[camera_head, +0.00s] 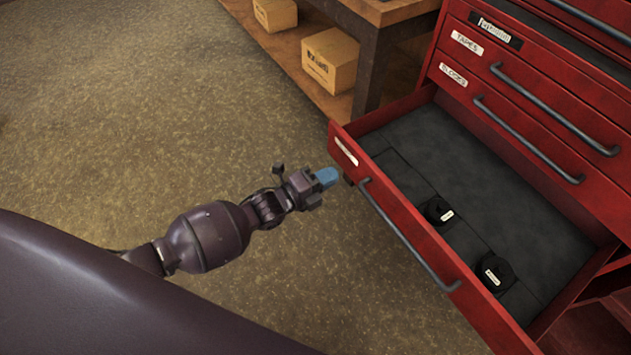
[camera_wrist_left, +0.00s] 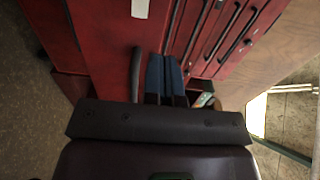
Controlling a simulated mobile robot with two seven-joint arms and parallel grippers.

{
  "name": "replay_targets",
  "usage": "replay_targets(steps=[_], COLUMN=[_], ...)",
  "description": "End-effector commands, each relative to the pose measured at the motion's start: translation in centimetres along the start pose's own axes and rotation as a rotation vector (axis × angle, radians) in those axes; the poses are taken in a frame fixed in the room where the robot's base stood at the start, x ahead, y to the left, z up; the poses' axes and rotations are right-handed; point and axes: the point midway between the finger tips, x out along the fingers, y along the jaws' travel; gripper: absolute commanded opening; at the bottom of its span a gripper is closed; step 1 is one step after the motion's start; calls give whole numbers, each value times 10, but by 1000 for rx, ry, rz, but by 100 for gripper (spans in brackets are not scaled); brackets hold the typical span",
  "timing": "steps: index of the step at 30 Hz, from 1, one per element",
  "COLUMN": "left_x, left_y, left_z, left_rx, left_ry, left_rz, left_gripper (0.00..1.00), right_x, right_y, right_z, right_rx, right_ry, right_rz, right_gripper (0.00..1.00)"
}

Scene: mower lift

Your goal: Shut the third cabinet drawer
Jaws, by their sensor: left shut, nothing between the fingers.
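The third drawer (camera_head: 403,235) of the red cabinet (camera_head: 600,190) is pulled far out in the head view. Its dark lined inside holds two black round items (camera_head: 436,210) with white labels. A dark bar handle (camera_head: 408,240) runs along its front. My left gripper (camera_head: 327,178) has blue fingertips and is shut and empty. It is just left of the drawer front, near its far end and the white label; I cannot tell if it touches. In the left wrist view the shut blue fingers (camera_wrist_left: 164,78) point at the red front, beside a dark handle (camera_wrist_left: 135,72). My right gripper is not in view.
Two drawers above, labelled TAPES (camera_head: 467,43) and GLOSSES or similar (camera_head: 453,75), are shut. A wooden bench (camera_head: 375,30) with cardboard boxes (camera_head: 330,60) on its low shelf stands at the back. The floor left of the drawer is clear.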

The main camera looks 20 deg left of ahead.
Motion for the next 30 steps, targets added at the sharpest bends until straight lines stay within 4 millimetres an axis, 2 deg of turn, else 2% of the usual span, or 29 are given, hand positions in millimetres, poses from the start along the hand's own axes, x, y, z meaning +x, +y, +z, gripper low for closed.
replay_targets(steps=[6, 13, 18, 30], left_x=[38, 64, 70, 72], left_y=[4, 2, 1, 0], left_z=[-1, -1, 0, 0], left_rx=[-5, -3, -2, -2], left_ry=[0, 0, -1, -1], left_rz=[3, 2, 2, 0], left_gripper=[0, 0, 0, 0], right_x=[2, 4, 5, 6], right_y=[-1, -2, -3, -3], right_z=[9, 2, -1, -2], right_rx=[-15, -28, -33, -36], right_ry=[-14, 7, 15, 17], right_rz=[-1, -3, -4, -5], right_gripper=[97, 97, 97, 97])
